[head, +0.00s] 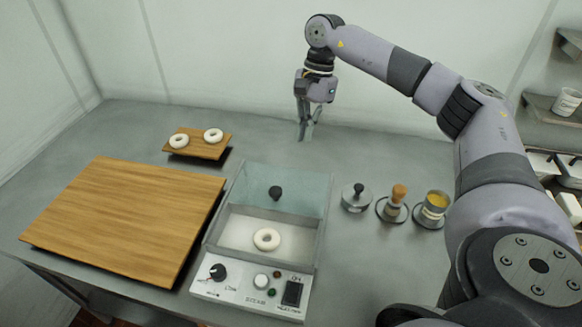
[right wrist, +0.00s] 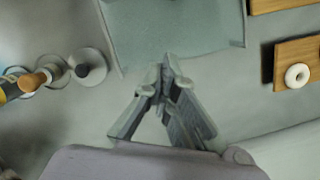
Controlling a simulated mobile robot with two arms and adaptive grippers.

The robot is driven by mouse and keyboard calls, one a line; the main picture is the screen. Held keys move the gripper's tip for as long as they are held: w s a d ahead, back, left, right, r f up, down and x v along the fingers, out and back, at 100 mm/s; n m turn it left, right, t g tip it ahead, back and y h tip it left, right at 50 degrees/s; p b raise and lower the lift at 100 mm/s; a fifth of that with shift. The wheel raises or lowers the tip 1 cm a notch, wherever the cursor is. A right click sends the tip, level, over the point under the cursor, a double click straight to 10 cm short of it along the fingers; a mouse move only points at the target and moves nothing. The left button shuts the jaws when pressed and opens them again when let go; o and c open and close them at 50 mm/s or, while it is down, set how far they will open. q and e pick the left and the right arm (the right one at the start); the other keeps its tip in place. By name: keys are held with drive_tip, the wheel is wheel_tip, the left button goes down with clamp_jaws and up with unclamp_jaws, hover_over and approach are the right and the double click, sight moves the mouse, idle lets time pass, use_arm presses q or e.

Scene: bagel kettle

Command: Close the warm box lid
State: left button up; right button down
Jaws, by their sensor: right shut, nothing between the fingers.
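The warm box (head: 250,283) stands at the front middle of the counter, with a white ring-shaped bagel (head: 267,239) inside. Its clear, greenish lid (head: 307,194) with a black knob (head: 276,192) appears raised at the back, leaving the front part uncovered. The lid also shows in the right wrist view (right wrist: 175,30). My right gripper (head: 304,137) points down behind the box and to the right of the lid's middle, apart from it. Its fingertips (right wrist: 166,68) meet and hold nothing. My left gripper is not in view.
A large wooden board (head: 120,215) lies left of the box. A small board (head: 197,149) with two bagels lies behind. A metal press with a black knob (head: 356,197), a wooden-handled tool (head: 396,200) and a yellow-filled cup (head: 435,207) stand right. The rear counter is mostly clear.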

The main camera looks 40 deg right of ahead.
drive_tip(key=p+x, duration=0.3)
drive_tip(key=x, duration=0.5)
drive_tip(key=shift+s+a, duration=0.15)
drive_tip(key=shift+s, duration=0.05)
drive_tip(key=p, duration=0.3)
hover_over(286, 192)
drive_tip(key=d, duration=0.1)
drive_tip(key=shift+w+d+f, duration=0.15)
drive_tip(key=shift+w+f, duration=0.05)
drive_tip(key=shift+f, duration=0.7)
drive_tip(key=shift+b, duration=0.35)
